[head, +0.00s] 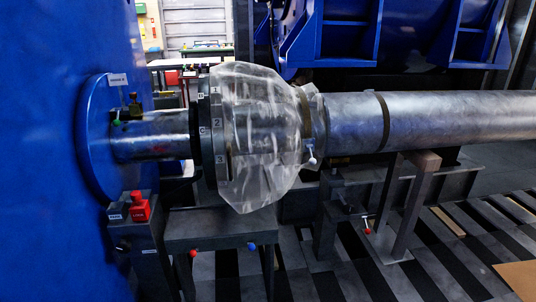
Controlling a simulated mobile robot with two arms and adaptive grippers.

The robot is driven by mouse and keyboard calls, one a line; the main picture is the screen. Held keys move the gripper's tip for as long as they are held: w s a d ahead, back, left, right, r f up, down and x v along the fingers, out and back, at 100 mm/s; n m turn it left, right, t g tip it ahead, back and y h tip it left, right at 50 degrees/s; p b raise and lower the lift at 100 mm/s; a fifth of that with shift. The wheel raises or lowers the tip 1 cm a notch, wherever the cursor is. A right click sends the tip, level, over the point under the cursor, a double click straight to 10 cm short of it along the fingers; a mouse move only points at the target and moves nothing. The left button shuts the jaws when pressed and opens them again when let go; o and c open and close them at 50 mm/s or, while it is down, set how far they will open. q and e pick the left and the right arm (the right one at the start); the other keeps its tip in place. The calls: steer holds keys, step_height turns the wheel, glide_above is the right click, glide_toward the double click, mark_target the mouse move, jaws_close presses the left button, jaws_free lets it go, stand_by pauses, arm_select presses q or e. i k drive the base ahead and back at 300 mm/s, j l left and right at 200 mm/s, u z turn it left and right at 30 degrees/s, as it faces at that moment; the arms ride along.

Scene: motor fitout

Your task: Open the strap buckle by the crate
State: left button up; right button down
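A dark strap (382,121) runs around the grey shaft (455,118) right of centre. A second band (305,112) sits at the right end of the clear plastic wrap (262,130), with a small white-tipped lever (311,156) at its lower end. A small red-and-white piece (366,226) shows lower down by the support legs; I cannot tell if it is a buckle. No crate can be clearly made out. Neither of my grippers is in view.
A numbered dark flange (206,135) joins the wrapped part to a blue machine (50,150) at left. A red block (140,206) sits on a grey post. A stand (405,210) with a brown block is under the shaft. Striped slatted floor lies at lower right.

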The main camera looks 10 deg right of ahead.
mark_target(313, 162)
steer(key=i+j+z, duration=0.1)
steer(key=i, duration=0.3)
steer(key=i+j, duration=0.15)
steer(key=i, duration=0.2)
steer(key=i+j+z, duration=0.15)
steer(key=i, duration=0.25)
